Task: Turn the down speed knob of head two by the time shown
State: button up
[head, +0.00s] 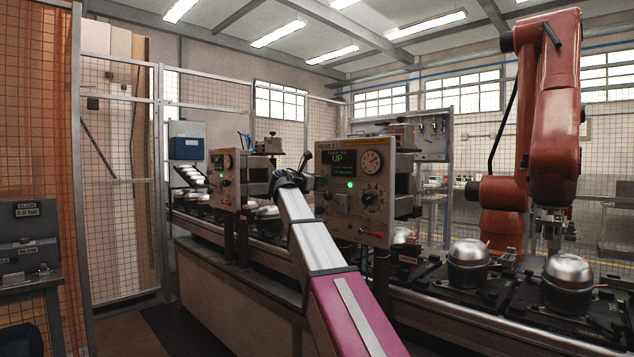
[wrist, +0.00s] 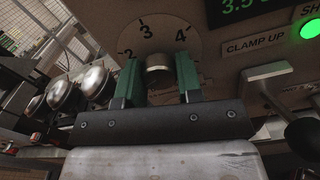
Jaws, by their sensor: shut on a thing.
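The head two panel (head: 383,150), marked HEAD 2, stands right of the middle in the head view, with a screen reading UP. My gripper (wrist: 158,66) is shut on a dark round knob (wrist: 158,80), one green finger on each side. The knob sits on a dial (wrist: 165,35) with the numbers 2, 3 and 4 showing. Its pointer mark cannot be made out. In the head view my gripper reaches the left part of the panel and hides this knob. A display (wrist: 243,5), partly cut off, shows 3.5 in green.
A lit green lamp (wrist: 310,28) and a CLAMP UP label (wrist: 254,46) lie right of the dial. A black ball lever (wrist: 304,134) is close on the right. Shiny compressors (head: 468,262) stand on the conveyor. An orange robot arm (head: 553,110) stands at the right.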

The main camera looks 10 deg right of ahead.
jog(key=m, duration=1.1)
jog(key=shift+m, duration=0.4)
jog(key=m, duration=1)
jog(key=shift+r+m, duration=0.1)
jog(key=shift+m, duration=0.3)
jog(key=m, duration=0.5)
jog(key=shift+m, duration=0.3)
jog(key=m, duration=1.1)
jog(key=shift+s+m, duration=0.1)
jog(key=shift+m, duration=0.2)
jog(key=m, duration=0.5)
jog(key=shift+m, duration=0.3)
